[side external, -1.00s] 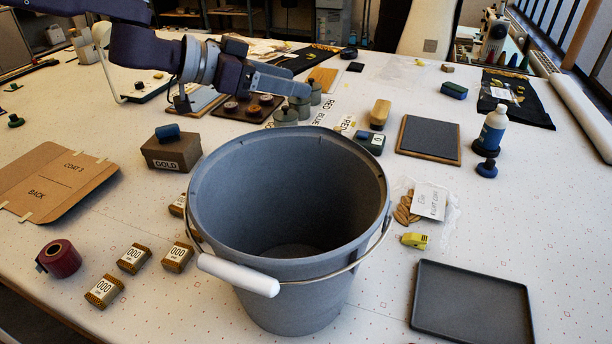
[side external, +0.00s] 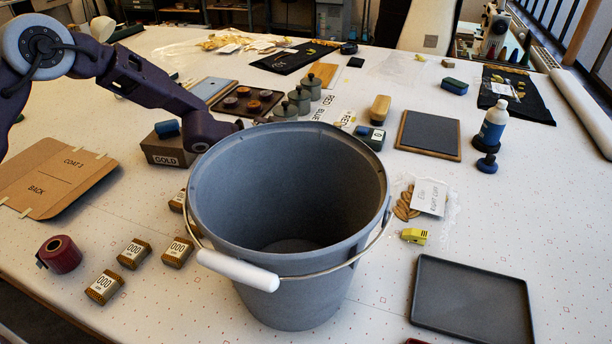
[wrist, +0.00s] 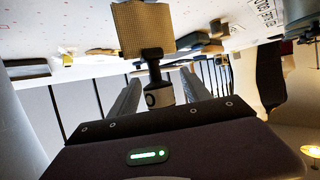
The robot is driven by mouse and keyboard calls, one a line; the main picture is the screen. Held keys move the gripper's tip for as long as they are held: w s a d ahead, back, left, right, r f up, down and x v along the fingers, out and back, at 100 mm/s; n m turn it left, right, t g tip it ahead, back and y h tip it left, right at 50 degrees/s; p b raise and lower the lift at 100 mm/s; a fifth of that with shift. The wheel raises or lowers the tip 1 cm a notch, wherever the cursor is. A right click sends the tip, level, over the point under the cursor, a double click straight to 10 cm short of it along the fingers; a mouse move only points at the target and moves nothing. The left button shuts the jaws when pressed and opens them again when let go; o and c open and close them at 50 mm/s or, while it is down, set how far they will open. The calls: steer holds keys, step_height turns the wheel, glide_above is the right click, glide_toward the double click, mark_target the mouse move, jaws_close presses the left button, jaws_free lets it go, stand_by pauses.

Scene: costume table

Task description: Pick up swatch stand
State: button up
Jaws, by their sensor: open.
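In the wrist view, which is upside down, a thing with a tan textured block, a dark stem and a white part marked 0 lines up between my fingers. It may be the swatch stand (wrist: 133,30), but I cannot tell for sure. My gripper (wrist: 161,77) is open, one pale finger on each side of its stem line. I see no contact, and the depth between them is unclear. In the side view my arm reaches down behind the grey bucket's far left rim; the bucket hides my fingers and any stand there.
The large grey bucket (side external: 310,290) stands close beside my gripper. The GOLD box (side external: 170,152) with a blue roll is left of my wrist. Grey-green lidded jars (side external: 300,98) and a dark board (side external: 430,135) lie beyond.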

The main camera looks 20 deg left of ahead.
steer(key=shift+w+d+f, duration=0.1)
steer(key=shift+d, duration=0.05)
steer(key=shift+c, duration=0.5)
jaws_close()
stand_by(0.9)
